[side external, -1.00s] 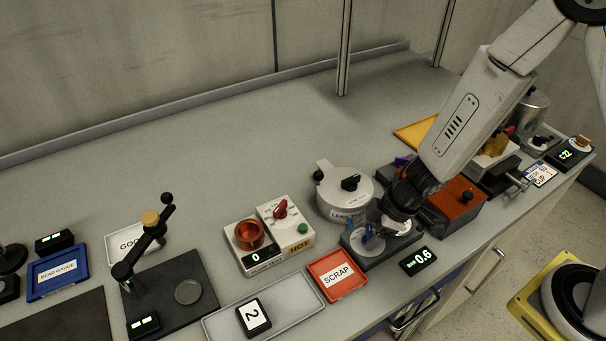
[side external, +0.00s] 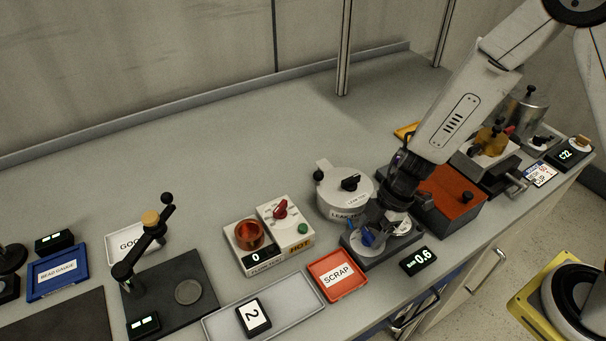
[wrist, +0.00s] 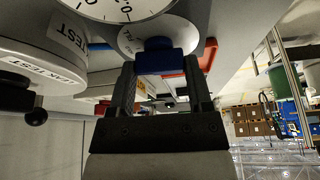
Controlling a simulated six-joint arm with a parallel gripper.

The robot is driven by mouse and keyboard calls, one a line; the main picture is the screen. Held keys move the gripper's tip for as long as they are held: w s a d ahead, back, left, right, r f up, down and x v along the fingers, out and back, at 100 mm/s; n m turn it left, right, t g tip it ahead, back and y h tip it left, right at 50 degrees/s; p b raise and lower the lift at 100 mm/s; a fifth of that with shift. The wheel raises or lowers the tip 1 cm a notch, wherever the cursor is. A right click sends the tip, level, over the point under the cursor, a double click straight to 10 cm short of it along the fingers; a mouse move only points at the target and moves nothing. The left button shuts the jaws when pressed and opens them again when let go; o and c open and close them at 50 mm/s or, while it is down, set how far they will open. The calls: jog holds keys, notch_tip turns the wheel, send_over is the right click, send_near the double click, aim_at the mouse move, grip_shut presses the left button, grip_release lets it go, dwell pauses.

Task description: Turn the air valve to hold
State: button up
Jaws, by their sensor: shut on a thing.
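The air valve's blue handle (side external: 368,237) sits on a white round dial plate on a dark grey base (side external: 400,248) at the bench's front, right of centre. My gripper (side external: 374,226) reaches down to it from the upper right. In the wrist view the blue handle (wrist: 165,62) lies between my two fingertips (wrist: 160,70), and they are shut on it. The dial's lettering is mostly hidden or too small to read, so I cannot tell which mark the handle points at. A black display (side external: 418,261) in front of the base reads about 0.6.
A white leak test pot (side external: 345,195) stands close behind the valve. A red SCRAP tray (side external: 337,275) lies to its left and an orange-topped box (side external: 450,200) to its right. A heater unit (side external: 270,235) is further left. The bench behind is clear.

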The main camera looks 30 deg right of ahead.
jog(key=shift+n, duration=0.6)
jog(key=o, duration=1.3)
jog(key=shift+r, duration=0.1)
jog(key=shift+v, duration=3.8)
jog(key=shift+w+d, duration=0.1)
jog(key=shift+w, duration=0.05)
